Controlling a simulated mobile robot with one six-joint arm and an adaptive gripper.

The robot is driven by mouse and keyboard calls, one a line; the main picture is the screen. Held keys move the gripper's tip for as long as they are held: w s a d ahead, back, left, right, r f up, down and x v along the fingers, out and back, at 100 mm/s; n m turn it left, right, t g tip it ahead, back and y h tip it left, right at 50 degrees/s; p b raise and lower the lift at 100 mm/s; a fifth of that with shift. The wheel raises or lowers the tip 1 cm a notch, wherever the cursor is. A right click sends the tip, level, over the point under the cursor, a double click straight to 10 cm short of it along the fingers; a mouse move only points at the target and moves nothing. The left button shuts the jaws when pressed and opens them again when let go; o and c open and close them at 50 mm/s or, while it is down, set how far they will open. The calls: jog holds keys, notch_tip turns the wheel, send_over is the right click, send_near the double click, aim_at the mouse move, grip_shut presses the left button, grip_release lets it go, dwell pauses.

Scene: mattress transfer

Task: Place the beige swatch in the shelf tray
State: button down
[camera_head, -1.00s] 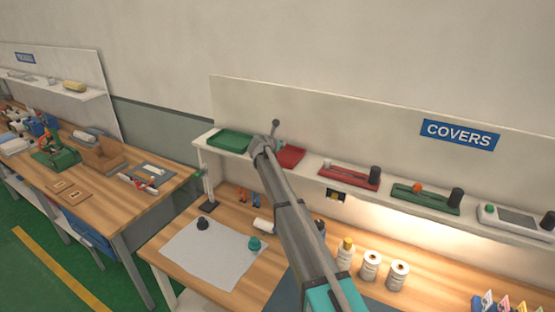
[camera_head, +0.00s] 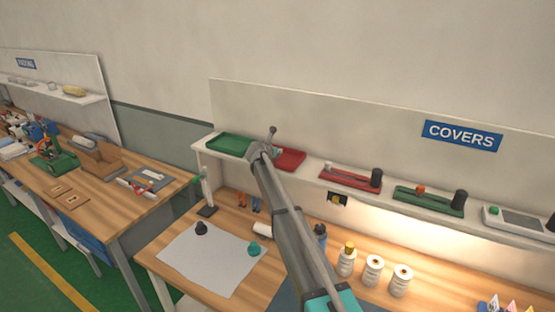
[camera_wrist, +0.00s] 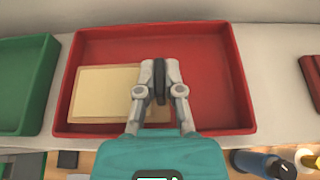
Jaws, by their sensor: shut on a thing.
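The beige swatch (camera_wrist: 104,94), a flat pale panel with a tan border, shows in the wrist view inside the outline of the red shelf tray (camera_wrist: 212,62), in its left part. My gripper (camera_wrist: 160,82) is shut at the swatch's right edge, over the tray's middle. I cannot tell whether the swatch touches the tray floor. In the head view the red tray (camera_head: 292,160) is on the shelf, partly behind my arm. The swatch and fingertips are hidden there.
A green tray (camera_head: 229,145) stands left of the red one on the shelf (camera_head: 318,173). A red holder (camera_head: 350,180) and a green holder (camera_head: 428,201) stand to the right. Bottles and spools (camera_head: 373,270) stand on the bench below. A back panel rises behind the shelf.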

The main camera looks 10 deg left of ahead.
jog(key=shift+f+b, duration=1.15)
jog(key=shift+f, duration=0.35)
jog(key=c, duration=0.8)
grip_release()
jog(key=shift+f, duration=0.1)
jog(key=shift+s+r, duration=0.15)
jog(key=shift+r, duration=0.1)
jog(key=shift+p+v, duration=2.3)
jog(key=shift+v, duration=3.55)
